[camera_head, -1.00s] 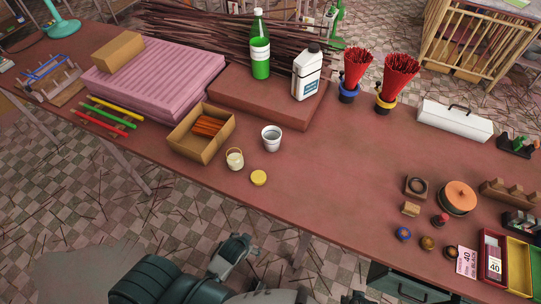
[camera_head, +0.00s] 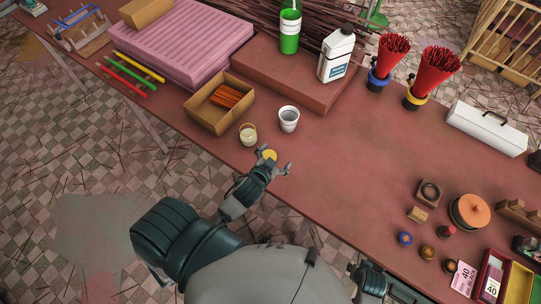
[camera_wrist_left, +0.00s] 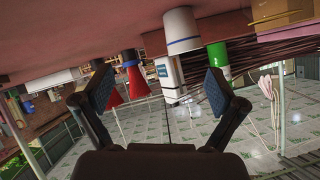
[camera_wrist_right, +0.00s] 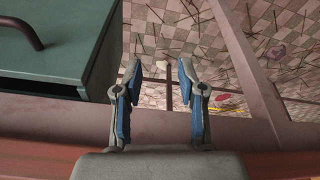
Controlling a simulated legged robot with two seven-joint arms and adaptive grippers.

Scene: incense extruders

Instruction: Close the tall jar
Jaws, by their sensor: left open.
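The small pale jar (camera_head: 248,134) with yellowish contents stands upright near the table's front edge, its top uncovered. A round yellow lid (camera_head: 270,154) lies flat on the table just right of it, partly hidden by my left gripper. My left gripper (camera_head: 275,161) is open at the table edge, its fingers spread at the near side of the lid; I cannot tell whether they touch it. In the left wrist view this gripper (camera_wrist_left: 146,92) is open and empty between its fingers. My right gripper (camera_wrist_right: 160,75) is open and empty in the right wrist view, near a green drawer cabinet (camera_wrist_right: 55,45).
A white cup (camera_head: 288,119) stands close right of the jar. A cardboard box (camera_head: 219,108) of orange sticks is behind it.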

